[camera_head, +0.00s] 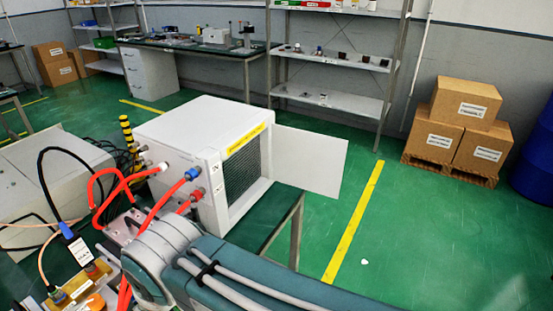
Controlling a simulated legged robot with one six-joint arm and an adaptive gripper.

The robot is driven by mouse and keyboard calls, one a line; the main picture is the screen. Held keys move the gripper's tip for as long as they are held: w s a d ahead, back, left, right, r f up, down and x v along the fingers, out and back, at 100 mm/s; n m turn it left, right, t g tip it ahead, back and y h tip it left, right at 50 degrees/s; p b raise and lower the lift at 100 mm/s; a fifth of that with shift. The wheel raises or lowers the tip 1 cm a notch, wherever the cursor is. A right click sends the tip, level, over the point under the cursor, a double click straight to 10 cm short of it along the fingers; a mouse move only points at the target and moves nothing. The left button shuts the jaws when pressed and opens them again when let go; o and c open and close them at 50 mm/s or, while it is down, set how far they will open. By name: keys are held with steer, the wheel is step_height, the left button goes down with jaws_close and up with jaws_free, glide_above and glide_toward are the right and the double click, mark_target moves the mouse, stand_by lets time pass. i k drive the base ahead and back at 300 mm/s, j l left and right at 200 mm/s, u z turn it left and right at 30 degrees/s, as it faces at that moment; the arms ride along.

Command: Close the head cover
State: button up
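A white box-shaped microwave generator head (190,130) stands on a green-topped table in the middle of the view. Its front has a dark mesh or grille (245,172) inside a white frame, under a yellow label strip. The flat white cover (308,160) stands open, swung out to the right from the far side of that front. Red hoses and a blue fitting join the box's left side. My grey and teal arm crosses the bottom of the view, in front of the box. My gripper is not visible.
The green table (282,215) has its edge and leg below the cover. Green floor (420,225) with a yellow line (354,220) is clear to the right. Cardboard boxes (460,125) on a pallet, a shelf rack (335,100) and a workbench (190,46) stand behind. Loose hoses lie at left.

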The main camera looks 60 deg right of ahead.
mark_target(313, 162)
steer(key=k+l+u, duration=0.2)
steer(key=l, duration=0.2)
steer(key=l+u, duration=0.2)
steer(key=l, duration=0.2)
steer(key=k+l+u, duration=0.1)
steer(key=l+u, duration=0.15)
steer(key=k+l+u, duration=0.2)
steer(key=l, duration=0.25)
steer(key=k+l, duration=0.25)
steer(key=l, duration=0.25)
steer(key=k+l+u, duration=0.1)
steer(key=k+l, duration=0.2)
steer(key=l, duration=0.2)
steer(key=k+l, duration=0.3)
steer(key=l, duration=0.2)
steer(key=k+l, duration=0.25)
steer(key=l, duration=0.25)
steer(key=k+l+u, duration=0.1)
steer(key=k+l, duration=0.2)
steer(key=l, duration=0.2)
steer(key=i+u, duration=0.2)
steer(key=k, duration=0.1)
